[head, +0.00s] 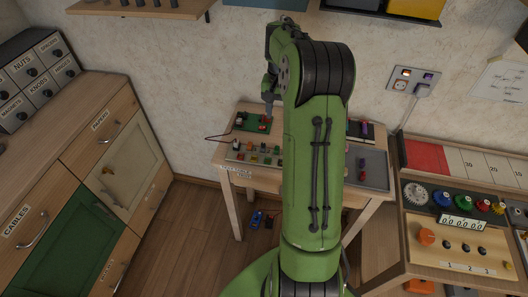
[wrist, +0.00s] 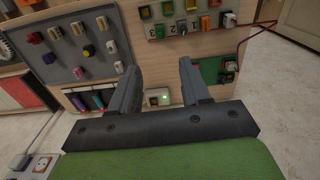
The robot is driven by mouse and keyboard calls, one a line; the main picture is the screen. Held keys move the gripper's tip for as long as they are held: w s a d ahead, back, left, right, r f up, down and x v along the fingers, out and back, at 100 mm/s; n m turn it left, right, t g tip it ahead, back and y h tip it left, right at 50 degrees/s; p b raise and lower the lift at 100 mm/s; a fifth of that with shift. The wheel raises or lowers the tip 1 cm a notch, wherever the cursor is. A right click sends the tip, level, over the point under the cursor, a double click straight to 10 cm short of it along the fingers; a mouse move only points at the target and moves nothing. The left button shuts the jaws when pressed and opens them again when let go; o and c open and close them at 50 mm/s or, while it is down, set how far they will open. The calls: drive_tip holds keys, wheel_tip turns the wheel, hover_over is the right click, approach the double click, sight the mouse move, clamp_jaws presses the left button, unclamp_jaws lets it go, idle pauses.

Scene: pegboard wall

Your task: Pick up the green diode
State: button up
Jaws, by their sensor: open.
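My gripper (wrist: 158,78) is open, with nothing between its fingers in the wrist view. In the head view it (head: 268,103) hangs over the back of the small wooden table, by the green circuit board (head: 247,122). A tray of small coloured parts (head: 232,157) lies along the table's front left. It also shows at the top of the wrist view (wrist: 212,27). Small green pieces (wrist: 168,9) stand in it, apart from my gripper. I cannot tell for sure which one is the green diode. My arm hides the table's middle in the head view.
The green board (wrist: 209,70) holds red parts. A counter with a coloured board (head: 455,160) stands right, drawers (head: 60,185) left.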

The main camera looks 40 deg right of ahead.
sight(277, 150)
wheel_tip(277, 150, down, 15)
drive_tip(key=b, duration=0.4)
drive_tip(key=shift+f, duration=0.2)
drive_tip(key=shift+r, duration=0.1)
clamp_jaws()
